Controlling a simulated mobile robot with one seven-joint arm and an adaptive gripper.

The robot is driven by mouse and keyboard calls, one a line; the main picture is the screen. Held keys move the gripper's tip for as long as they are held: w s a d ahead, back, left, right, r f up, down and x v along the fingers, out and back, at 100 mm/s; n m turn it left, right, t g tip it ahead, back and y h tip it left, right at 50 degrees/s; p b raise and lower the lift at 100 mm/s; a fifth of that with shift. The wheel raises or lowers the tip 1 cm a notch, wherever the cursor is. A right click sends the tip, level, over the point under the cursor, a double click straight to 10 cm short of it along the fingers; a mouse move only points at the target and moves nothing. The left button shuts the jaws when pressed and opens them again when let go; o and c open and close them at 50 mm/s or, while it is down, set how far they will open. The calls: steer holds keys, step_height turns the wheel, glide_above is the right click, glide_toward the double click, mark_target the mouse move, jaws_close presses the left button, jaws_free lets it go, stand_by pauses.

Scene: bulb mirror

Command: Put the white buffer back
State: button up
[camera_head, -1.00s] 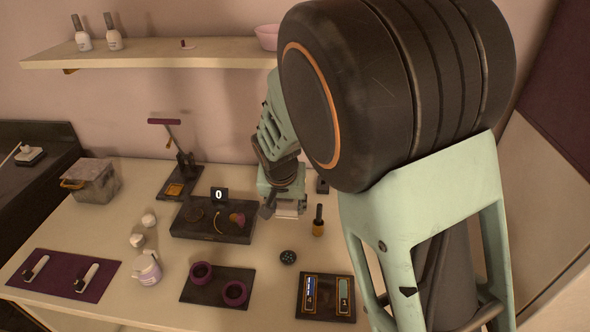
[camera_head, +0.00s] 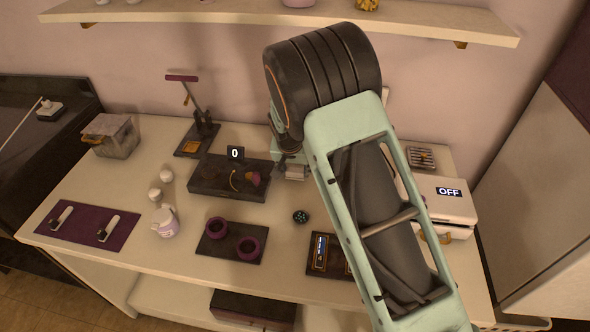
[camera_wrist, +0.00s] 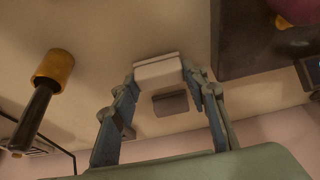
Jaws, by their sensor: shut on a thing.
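The white buffer (camera_wrist: 158,71) is a small pale block between the fingertips of my gripper (camera_wrist: 160,77) in the wrist view. My gripper is shut on it and holds it over the cream table. A dark rectangular patch (camera_wrist: 170,104) shows beside the buffer; I cannot tell whether it is a shadow or a pad. In the head view, the buffer (camera_head: 296,174) shows at my gripper (camera_head: 291,168), just right of the dark tray (camera_head: 222,192). My arm hides part of the table to the right.
A gold-and-black handled thing (camera_wrist: 52,72) stands near my gripper. A small round black item (camera_head: 300,216) and a dark pad with purple rings (camera_head: 230,241) lie in front. A white device reading OFF (camera_head: 446,207) sits right. A shelf (camera_head: 220,14) runs above.

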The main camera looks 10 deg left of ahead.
steer(key=shift+f, duration=0.2)
steer(key=shift+f, duration=0.15)
steer(key=shift+f+b, duration=0.15)
steer(key=shift+b, duration=0.15)
steer(key=o, duration=1)
steer(key=shift+r, duration=0.25)
steer(key=shift+r+p, duration=0.25)
steer(key=shift+p, duration=0.1)
steer(key=v, duration=1.1)
steer(key=shift+s+r, duration=0.15)
steer(key=shift+r, duration=0.15)
